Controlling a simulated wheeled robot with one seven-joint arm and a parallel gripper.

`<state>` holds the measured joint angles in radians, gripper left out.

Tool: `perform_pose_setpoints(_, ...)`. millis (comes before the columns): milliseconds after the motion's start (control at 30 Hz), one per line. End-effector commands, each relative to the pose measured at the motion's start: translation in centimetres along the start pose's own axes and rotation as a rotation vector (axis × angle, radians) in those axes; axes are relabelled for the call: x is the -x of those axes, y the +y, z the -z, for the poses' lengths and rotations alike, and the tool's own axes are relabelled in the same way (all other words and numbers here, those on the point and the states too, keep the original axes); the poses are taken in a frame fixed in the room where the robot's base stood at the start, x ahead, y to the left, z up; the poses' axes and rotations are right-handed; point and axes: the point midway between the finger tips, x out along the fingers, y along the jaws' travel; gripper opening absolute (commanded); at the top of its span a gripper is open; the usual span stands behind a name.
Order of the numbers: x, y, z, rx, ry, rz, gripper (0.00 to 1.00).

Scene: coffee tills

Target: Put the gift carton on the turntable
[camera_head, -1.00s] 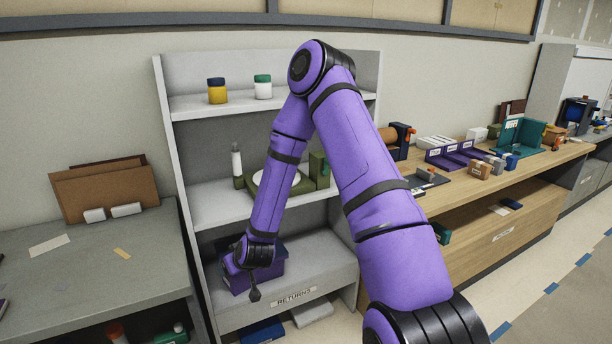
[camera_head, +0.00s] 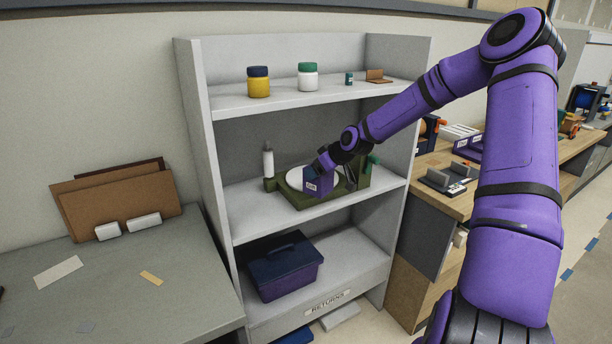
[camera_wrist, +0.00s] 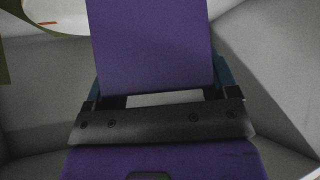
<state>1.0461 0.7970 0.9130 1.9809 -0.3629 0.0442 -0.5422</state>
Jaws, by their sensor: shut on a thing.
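The gift carton, a small purple box with a white label (camera_head: 314,186), is held in my gripper (camera_head: 322,168) at the middle shelf. In the wrist view the carton (camera_wrist: 152,45) fills the middle between the blue-grey fingers (camera_wrist: 158,88). The turntable has a white disc (camera_head: 296,177) on an olive-green base (camera_head: 290,197). In the head view the carton overlaps the disc's right part. In the wrist view the disc (camera_wrist: 60,12) shows at the upper left, beside the carton. I cannot tell whether the carton touches the turntable.
A white-bodied bottle (camera_head: 268,162) stands left of the turntable. A purple toolbox (camera_head: 284,270) sits on the shelf below. Jars (camera_head: 258,84) stand on the upper shelf. The shelf's side walls (camera_head: 203,150) bound the space. The middle shelf's front left (camera_head: 255,215) is clear.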

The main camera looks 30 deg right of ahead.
Motion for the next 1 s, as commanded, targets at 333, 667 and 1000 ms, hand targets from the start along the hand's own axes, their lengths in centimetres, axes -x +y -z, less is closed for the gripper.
perform_pose_setpoints(333, 0.6, 3.1, 1.1, 0.011, 0.002, 0.012, 0.51)
perform_pose_setpoints(667, -3.9, 8.0, 4.5, 0.009, 0.003, 0.012, 0.51)
perform_pose_setpoints(1000, -7.3, 11.9, 7.2, 0.011, 0.002, 0.012, 0.51)
